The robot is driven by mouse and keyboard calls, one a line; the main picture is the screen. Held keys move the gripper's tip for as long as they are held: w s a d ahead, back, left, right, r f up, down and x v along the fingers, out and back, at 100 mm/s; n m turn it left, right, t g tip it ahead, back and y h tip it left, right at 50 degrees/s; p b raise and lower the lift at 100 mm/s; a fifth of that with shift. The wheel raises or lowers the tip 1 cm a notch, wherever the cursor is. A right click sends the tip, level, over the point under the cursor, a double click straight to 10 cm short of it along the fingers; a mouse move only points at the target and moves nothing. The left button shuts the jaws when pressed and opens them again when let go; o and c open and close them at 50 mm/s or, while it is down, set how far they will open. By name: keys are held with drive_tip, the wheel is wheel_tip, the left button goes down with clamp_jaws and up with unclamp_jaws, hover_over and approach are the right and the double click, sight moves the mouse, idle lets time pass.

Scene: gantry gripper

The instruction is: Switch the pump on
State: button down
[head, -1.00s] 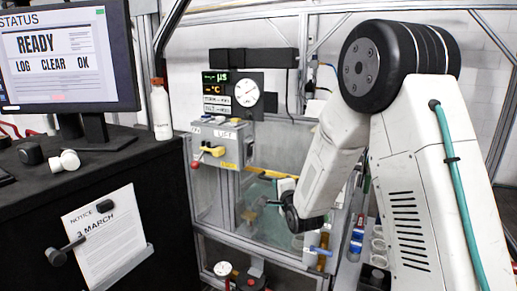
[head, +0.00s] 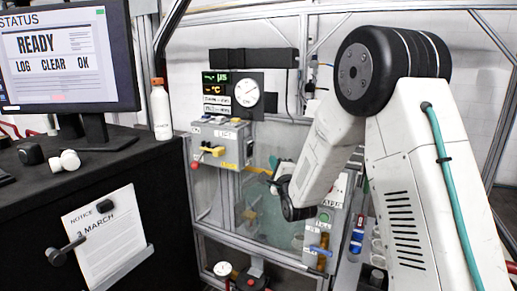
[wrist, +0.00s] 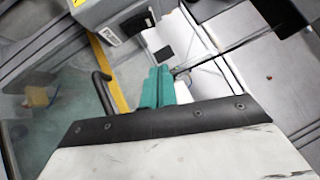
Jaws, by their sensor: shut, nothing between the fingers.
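My gripper (head: 274,163) is in front of the clear-walled enclosure, beside the lower right of a grey control box (head: 228,140). In the wrist view its teal fingers (wrist: 158,87) are shut and empty. A second pale box (head: 333,196) with a green round button (head: 324,217) shows right of my wrist, partly hidden by my arm. The labels are too small to read, so I cannot tell which control belongs to the pump.
A blue-handled valve (head: 319,251) sits low by the enclosure's frame. Bottles and cups stand at its right. A gauge (head: 247,93) hangs above the control box. A black-covered bench with a monitor (head: 66,55) and white bottle (head: 160,112) fills the left.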

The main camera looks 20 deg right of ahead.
sight(251, 149)
drive_tip(key=x, duration=0.6)
drive_tip(key=shift+f, duration=0.1)
drive_tip(key=w+a, duration=0.1)
drive_tip(key=w+a+r, duration=0.1)
drive_tip(key=w, duration=0.1)
drive_tip(key=shift+w+a+r, duration=0.2)
drive_tip(key=shift+a, duration=0.15)
